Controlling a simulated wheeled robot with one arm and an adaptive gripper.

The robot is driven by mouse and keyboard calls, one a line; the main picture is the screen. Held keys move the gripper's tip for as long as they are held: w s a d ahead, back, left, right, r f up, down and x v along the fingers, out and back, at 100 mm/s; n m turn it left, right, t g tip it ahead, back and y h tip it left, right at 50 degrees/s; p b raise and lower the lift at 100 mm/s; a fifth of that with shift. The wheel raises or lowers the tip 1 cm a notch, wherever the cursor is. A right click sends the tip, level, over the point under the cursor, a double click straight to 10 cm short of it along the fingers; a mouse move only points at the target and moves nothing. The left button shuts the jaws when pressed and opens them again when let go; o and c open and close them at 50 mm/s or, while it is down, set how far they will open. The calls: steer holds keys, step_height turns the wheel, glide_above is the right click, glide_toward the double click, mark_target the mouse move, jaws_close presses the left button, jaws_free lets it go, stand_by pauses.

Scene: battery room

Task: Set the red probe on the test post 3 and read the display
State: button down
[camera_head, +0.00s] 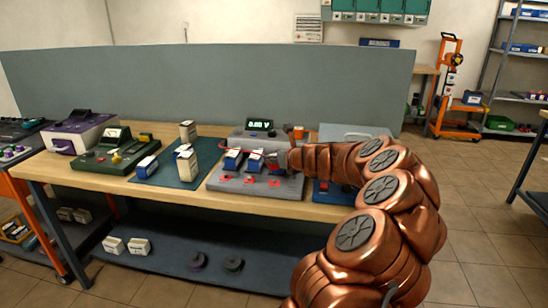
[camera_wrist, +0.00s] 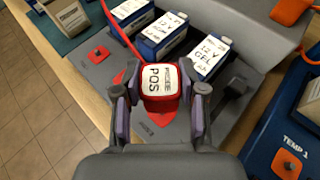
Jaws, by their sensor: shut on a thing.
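My gripper (camera_wrist: 160,100) is shut on the red probe (camera_wrist: 160,84), a red block with a white label reading "POS". In the head view my gripper (camera_head: 277,162) is over the right part of the grey test station (camera_head: 215,184). Three red diamond posts lie along its front; the left one (camera_wrist: 97,54) is clear in the wrist view. The probe is over the right-hand red diamond (camera_wrist: 167,119), partly covering it; I cannot tell whether they touch. The display (camera_head: 260,124) is lit at the back of the station; its digits are blurred and appear to end in "00 V".
Blue batteries with white labels (camera_wrist: 205,60) stand just behind the posts, close to my fingers. A red cable (camera_wrist: 120,36) runs among them. A blue panel marked "TEMP 1" (camera_wrist: 294,140) lies right of the station. A green meter board (camera_head: 115,152) stands farther left on the wooden bench.

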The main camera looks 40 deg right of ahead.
mark_target(275, 181)
steer(key=shift+f+b, duration=2.55)
steer(key=shift+f, duration=0.05)
steer(key=shift+r+p, duration=0.1)
steer(key=shift+p, duration=0.75)
steer(key=shift+f+b, duration=0.3)
steer(key=shift+f, duration=0.4)
steer(key=c, duration=0.9)
jaws_free()
steer(key=shift+c, duration=0.2)
steer(key=shift+p+v, duration=0.8)
steer(key=shift+v, duration=0.8)
steer(key=p+v, duration=0.3)
steer(key=v, duration=0.5)
